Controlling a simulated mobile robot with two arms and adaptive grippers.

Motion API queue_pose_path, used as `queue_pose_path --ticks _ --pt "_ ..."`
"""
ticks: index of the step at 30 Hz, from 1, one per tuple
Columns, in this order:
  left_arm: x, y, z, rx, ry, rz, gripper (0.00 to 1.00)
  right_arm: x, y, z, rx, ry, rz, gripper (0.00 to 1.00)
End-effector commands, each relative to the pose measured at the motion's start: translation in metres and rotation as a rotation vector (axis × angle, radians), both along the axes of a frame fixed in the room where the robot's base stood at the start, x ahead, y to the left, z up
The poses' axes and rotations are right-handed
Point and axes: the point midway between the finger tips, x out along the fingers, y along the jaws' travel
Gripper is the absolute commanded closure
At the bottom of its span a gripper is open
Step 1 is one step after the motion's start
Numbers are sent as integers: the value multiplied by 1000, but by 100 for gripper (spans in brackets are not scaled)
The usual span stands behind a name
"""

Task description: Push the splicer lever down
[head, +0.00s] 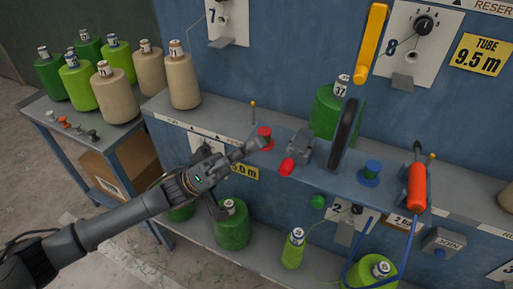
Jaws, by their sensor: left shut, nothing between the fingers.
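A small grey metal device (301,147), which looks like the splicer, sits on the blue shelf of the machine. A lever with a rounded red end (287,166) sticks out from its front, low and toward me. My left gripper (257,147) is shut and empty, just left of the red end and apart from it as far as I can see. My right gripper is not in view.
A black upright ring-like part (345,134) stands right of the grey device, with a blue knob (371,171) and an orange-handled tool (417,186) beyond. A green cone (327,110) stands behind. Yarn cones (115,95) fill the left table.

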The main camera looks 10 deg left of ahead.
Motion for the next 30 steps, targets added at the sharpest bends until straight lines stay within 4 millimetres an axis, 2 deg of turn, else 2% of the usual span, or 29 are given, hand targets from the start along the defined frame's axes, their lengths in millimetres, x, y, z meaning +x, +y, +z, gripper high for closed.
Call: queue_pose_path --ticks 1,3,12,30 --pt "3 7 -17 3 3 3 100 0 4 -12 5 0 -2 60" --pt "6 16 -27 2 3 2 100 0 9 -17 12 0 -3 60" --pt "17 48 -57 -1 0 0 100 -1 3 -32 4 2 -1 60" --pt "19 53 -61 -3 -1 0 100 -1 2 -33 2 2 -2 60"
